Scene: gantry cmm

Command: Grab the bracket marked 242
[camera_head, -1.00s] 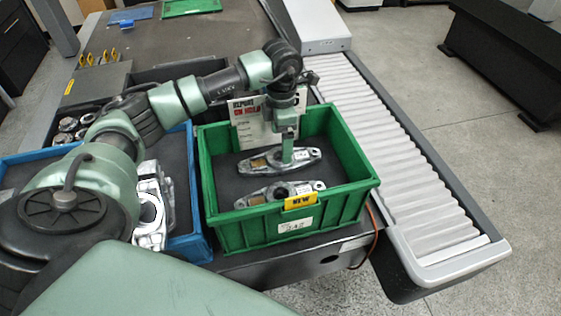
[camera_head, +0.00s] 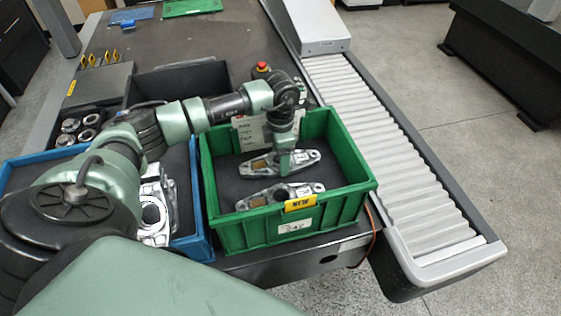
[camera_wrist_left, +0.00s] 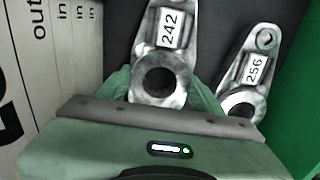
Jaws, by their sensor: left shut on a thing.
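The bracket marked 242 (camera_wrist_left: 165,50) is a metal part with a round bore, lying in the green bin; its label reads 242 in the left wrist view. In the head view it is the rear bracket (camera_head: 305,158) of the two in the bin. My left gripper (camera_head: 284,168) is down in the bin at this bracket. In the left wrist view my left gripper (camera_wrist_left: 165,88) has its green fingers on both sides of the bore end, shut on it. The second bracket, marked 256 (camera_wrist_left: 254,70), lies beside it, nearer the bin's front (camera_head: 275,197). My right gripper is not seen.
The green bin (camera_head: 240,237) has high walls close around the gripper and a yellow NEW tag. A blue bin (camera_head: 197,246) with metal parts stands to its left. A roller conveyor (camera_head: 375,130) runs along the right. A printed sheet (camera_wrist_left: 35,60) stands near the gripper.

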